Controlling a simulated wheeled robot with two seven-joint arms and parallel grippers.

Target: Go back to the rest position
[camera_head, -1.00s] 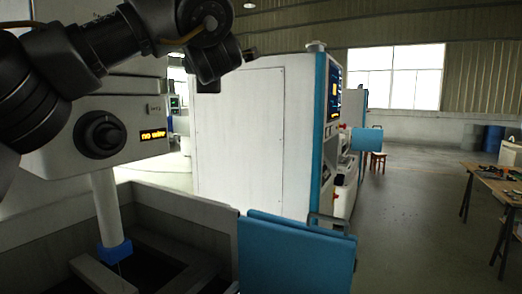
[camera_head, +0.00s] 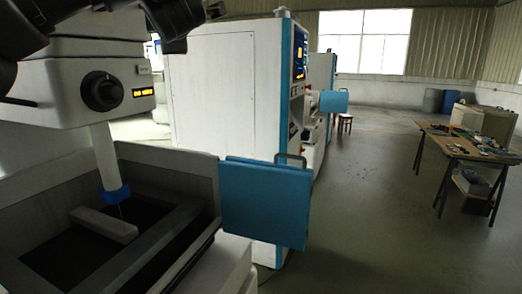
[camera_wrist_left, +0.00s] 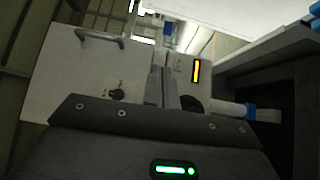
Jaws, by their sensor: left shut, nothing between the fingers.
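My left arm crosses the top left corner of the head view, high in front of the wire erosion machine's white head (camera_head: 75,90), and is cut off by the top edge. In the left wrist view my left gripper (camera_wrist_left: 162,72) is shut, its two fingers together with nothing between them. Beyond the fingers is the machine head (camera_wrist_left: 75,65) with its black knob and lit orange display, apart from the fingers as far as I can see. My right gripper is in neither view.
The machine's open tank (camera_head: 190,165) lies below the arm, with a pale bar (camera_head: 104,224) inside. Its blue door (camera_head: 265,200) stands open at the right. A second white machine (camera_head: 215,90) stands behind. A wooden table (camera_head: 462,147) with tools stands at right; floor between is clear.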

